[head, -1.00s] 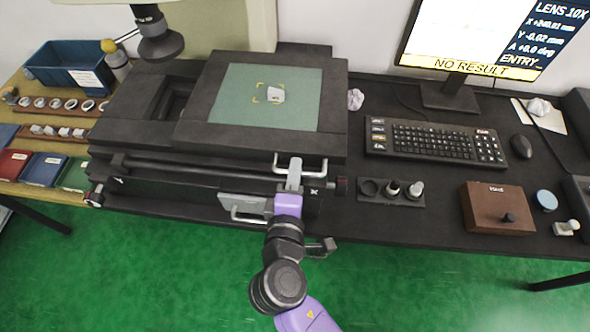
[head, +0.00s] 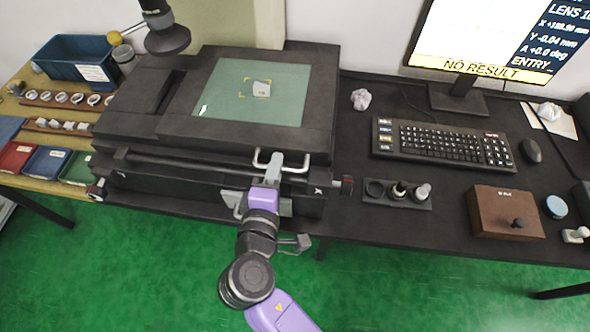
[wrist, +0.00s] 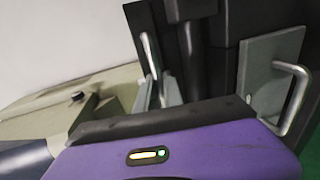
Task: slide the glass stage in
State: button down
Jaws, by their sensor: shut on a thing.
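The glass stage, a black frame (head: 318,132) with a green glass plate (head: 228,88), sits on the measuring machine's bed. A small grey piece (head: 261,88) rests on the glass inside yellow corner marks. My gripper (head: 276,168) is at the front of the stage, shut on its metal bar handle (head: 262,158). In the wrist view the handle (wrist: 149,50) stands between the gripper's fingers (wrist: 160,90). The lens head (head: 168,38) hangs above the back left of the stage.
A second handle on a grey plate (wrist: 265,80) is below the stage front. Left is a bench with a blue bin (head: 75,62) and ring trays. Right are a keyboard (head: 445,143), a stand with small pieces (head: 397,192) and a brown box (head: 505,212). The monitor (head: 485,40) reads NO RESULT.

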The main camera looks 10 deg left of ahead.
jog(key=a+b, duration=0.2)
jog(key=a, duration=0.4)
jog(key=a+b, duration=0.2)
jog(key=a, duration=0.3)
jog(key=a+b, duration=0.2)
jog(key=a, duration=0.4)
jog(key=shift+w+a+f, duration=0.1)
jog(key=shift+w+a, duration=0.15)
jog(key=shift+a, duration=0.9)
jog(key=c, duration=1.5)
grip_release()
jog(key=shift+b+v, duration=0.35)
jog(key=shift+v, duration=3.55)
